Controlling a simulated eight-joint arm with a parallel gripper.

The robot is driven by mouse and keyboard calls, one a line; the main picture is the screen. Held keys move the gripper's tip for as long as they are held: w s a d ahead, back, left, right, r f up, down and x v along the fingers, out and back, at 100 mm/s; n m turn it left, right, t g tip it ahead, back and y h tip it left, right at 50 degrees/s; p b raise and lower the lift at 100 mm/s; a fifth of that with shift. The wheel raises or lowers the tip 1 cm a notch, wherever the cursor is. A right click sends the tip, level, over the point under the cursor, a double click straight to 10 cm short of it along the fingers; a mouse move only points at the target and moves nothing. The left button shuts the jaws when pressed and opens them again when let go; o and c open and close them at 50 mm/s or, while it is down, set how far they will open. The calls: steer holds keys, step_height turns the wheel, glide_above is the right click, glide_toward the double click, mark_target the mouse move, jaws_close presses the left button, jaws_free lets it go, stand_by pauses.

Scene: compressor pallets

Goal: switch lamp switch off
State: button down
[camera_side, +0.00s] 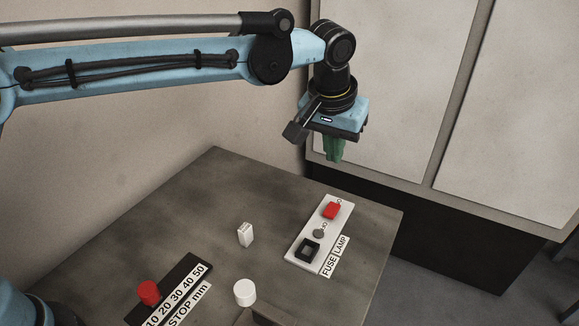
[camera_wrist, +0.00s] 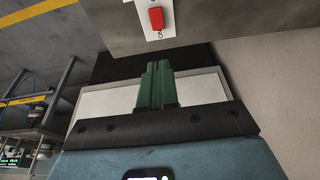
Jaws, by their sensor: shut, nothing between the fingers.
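The lamp switch is a red rocker (camera_side: 332,210) at the far end of a white panel (camera_side: 298,252) labelled FUSE and LAMP on the table. In the wrist view the red switch (camera_wrist: 156,19) is at the top, with the word ON printed beside it. I cannot tell which way the rocker is tilted. My gripper (camera_side: 334,152) points down above the far end of the panel, clear of the switch. Its green fingers (camera_wrist: 157,85) are together with nothing between them.
A black square socket (camera_side: 308,250) and a grey round part (camera_side: 319,233) share the panel. A white block (camera_side: 245,234), a white cylinder (camera_side: 245,292) and a red knob (camera_side: 149,292) on a black STOP mm scale (camera_side: 190,280) stand on the table (camera_side: 215,185). The table's far left is clear.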

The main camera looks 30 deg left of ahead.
glide_toward(334, 205)
steer(key=x, duration=0.5)
steer(key=shift+w+a+f, duration=0.1)
steer(key=shift+w+f, duration=0.05)
steer(key=shift+w, duration=0.15)
steer(key=shift+f, duration=0.6)
steer(key=shift+w+f, duration=0.1)
steer(key=shift+f, duration=0.1)
steer(key=shift+g, duration=0.3)
steer(key=shift+s, duration=0.85)
steer(key=shift+r, duration=0.15)
